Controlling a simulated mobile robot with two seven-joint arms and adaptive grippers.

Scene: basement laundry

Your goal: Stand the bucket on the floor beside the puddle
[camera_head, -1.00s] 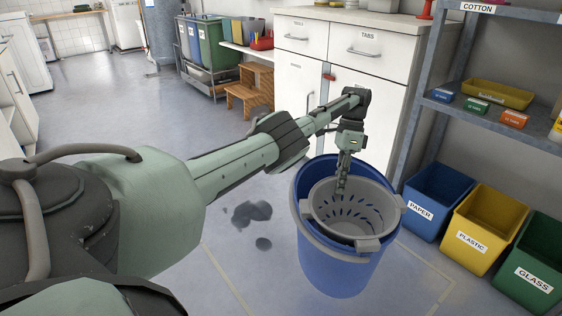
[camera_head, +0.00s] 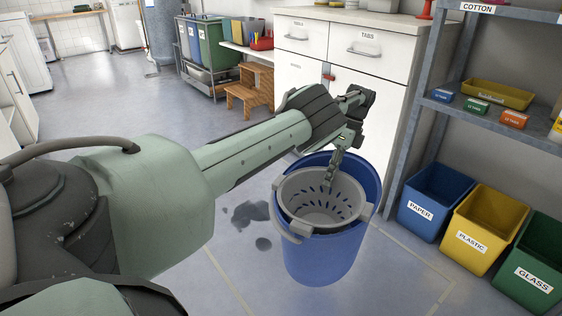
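The blue bucket (camera_head: 325,258) with a grey perforated wringer insert (camera_head: 300,216) hangs upright, or nearly so, from my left gripper (camera_head: 331,184). The gripper points down at the insert and looks shut on the bucket's upper part; the exact grip point is too small to make out. I cannot tell how far the bucket's base is from the floor. My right gripper is not in view.
A white cabinet (camera_head: 340,75) stands behind the bucket. Blue paper, yellow plastic and green glass bins (camera_head: 485,235) line the right under a metal shelf (camera_head: 480,122). A wooden step stool (camera_head: 250,90) is farther back. Floor left of the puddle is mostly clear.

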